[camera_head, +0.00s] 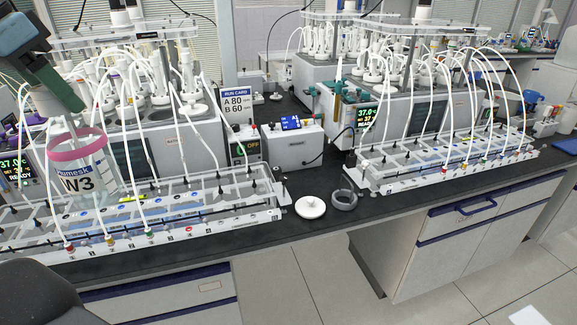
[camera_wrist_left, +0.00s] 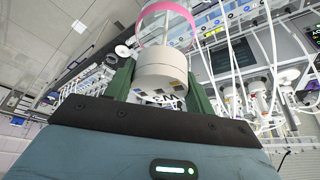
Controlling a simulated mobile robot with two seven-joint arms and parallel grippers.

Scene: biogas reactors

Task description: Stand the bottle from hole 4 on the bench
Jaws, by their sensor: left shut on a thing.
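A clear bottle (camera_head: 94,165) with a pink ring and a white label reading W3 is at the left in the head view. My left gripper (camera_head: 68,112) comes down from the upper left and is shut on the bottle's top. In the left wrist view, a white cylindrical top (camera_wrist_left: 162,72) sits between its green fingers, with the pink ring (camera_wrist_left: 166,12) beyond. The bottle is upright or nearly so, over the left white rack (camera_head: 215,212). Whether its base is clear of the rack cannot be told. My right gripper is not in view.
A white round lid (camera_head: 310,207) and a grey ring (camera_head: 344,199) lie on the dark bench (camera_head: 285,223) between the racks. The right rack (camera_head: 445,167) carries several tubes. Thin white tubes arch over the left rack near the bottle. A run card (camera_head: 236,104) stands behind.

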